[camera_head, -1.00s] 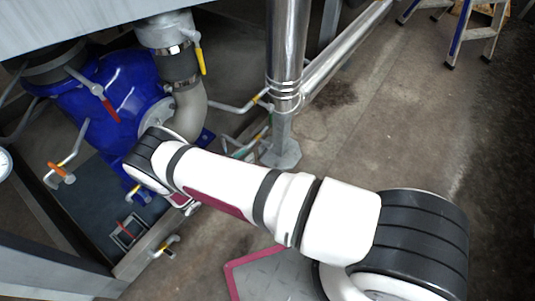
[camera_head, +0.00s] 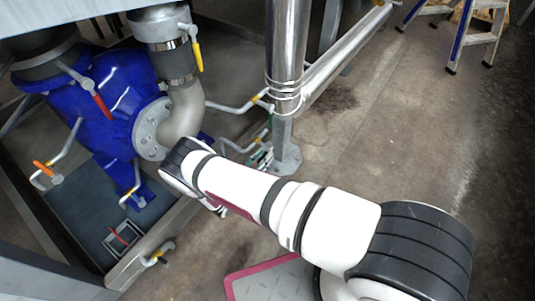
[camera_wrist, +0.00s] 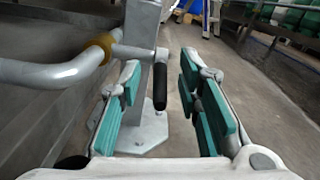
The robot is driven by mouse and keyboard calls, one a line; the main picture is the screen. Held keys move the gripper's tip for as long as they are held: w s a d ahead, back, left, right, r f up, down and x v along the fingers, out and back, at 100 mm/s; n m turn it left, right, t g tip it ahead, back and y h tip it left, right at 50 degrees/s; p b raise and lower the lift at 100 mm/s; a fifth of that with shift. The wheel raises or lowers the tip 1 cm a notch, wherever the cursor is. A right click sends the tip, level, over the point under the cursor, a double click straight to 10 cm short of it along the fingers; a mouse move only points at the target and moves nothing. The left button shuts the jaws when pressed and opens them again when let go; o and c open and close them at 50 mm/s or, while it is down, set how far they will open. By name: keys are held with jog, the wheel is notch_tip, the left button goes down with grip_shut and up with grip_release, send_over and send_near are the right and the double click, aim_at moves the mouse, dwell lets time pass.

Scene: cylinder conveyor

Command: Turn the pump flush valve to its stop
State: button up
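In the wrist view a grey pipe with a yellow collar (camera_wrist: 105,45) ends at a lever valve with a black handle (camera_wrist: 160,86), hanging down beside a steel post. No label shows that names it as the pump flush valve. My gripper (camera_wrist: 165,92) is open, its teal-padded fingers on either side of the handle in the picture. No contact is visible, and I cannot tell the depth gap. In the head view the yellow-collared pipe (camera_head: 235,106) runs towards the post, and my gripper is mostly hidden by my arm.
The blue pump (camera_head: 105,95) carries valves with yellow (camera_head: 197,55), red (camera_head: 102,106) and orange (camera_head: 42,168) handles nearby. The post's base plate (camera_head: 287,162) stands on the floor. Open floor lies to the right, with a stepladder (camera_head: 470,35) beyond.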

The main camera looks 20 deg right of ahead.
aim_at(268, 151)
jog(key=shift+b+x, duration=0.35)
jog(key=shift+x, duration=1.2)
grip_shut()
